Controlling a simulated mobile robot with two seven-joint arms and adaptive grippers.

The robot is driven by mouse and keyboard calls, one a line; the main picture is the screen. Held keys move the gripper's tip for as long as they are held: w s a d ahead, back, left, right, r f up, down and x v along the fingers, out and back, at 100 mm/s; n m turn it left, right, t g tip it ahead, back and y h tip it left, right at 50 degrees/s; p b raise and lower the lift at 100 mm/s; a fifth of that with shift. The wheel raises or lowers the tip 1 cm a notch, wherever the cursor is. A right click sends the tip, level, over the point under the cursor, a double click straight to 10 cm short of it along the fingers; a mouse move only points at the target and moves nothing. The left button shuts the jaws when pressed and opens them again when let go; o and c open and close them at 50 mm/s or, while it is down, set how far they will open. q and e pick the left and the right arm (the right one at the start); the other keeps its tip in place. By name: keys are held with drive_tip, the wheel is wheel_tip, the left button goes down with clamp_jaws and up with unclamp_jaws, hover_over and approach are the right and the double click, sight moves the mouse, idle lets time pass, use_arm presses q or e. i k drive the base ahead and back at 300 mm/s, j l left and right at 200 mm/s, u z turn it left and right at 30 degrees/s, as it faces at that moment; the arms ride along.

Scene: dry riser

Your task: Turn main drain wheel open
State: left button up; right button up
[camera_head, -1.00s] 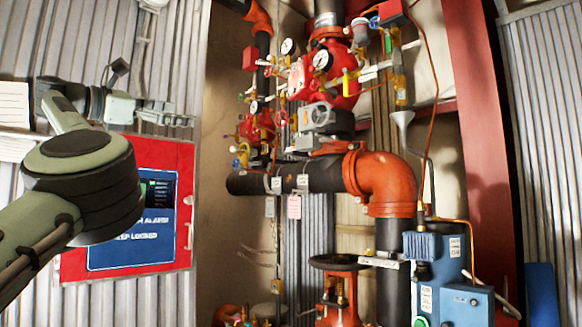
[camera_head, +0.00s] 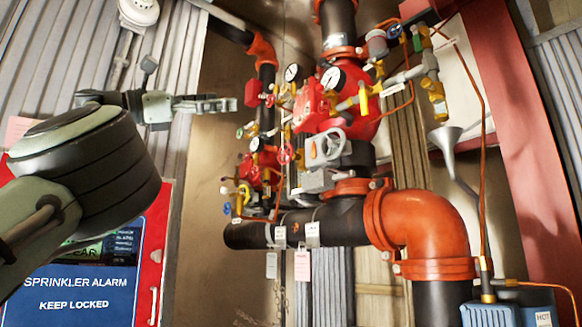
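Several small valve wheels show on the riser. A yellow ring-shaped handle (camera_head: 244,192) and a blue one (camera_head: 227,208) are lower left. No readable label shows which is the main drain wheel. My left gripper (camera_head: 232,104) is left of the valve cluster, pointing right, and no object shows in it. It is seen edge-on, so its opening is unclear. My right gripper is out of view.
A red and blue sprinkler alarm cabinet (camera_head: 75,285) is at lower left, partly behind my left arm. Black pipe and an orange elbow (camera_head: 425,230) cross below the valves. Gauges (camera_head: 334,80), a funnel (camera_head: 446,138), thin copper tubing and hanging tags crowd the cluster.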

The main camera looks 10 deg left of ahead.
sight(285, 154)
drive_tip(key=i, duration=1.2)
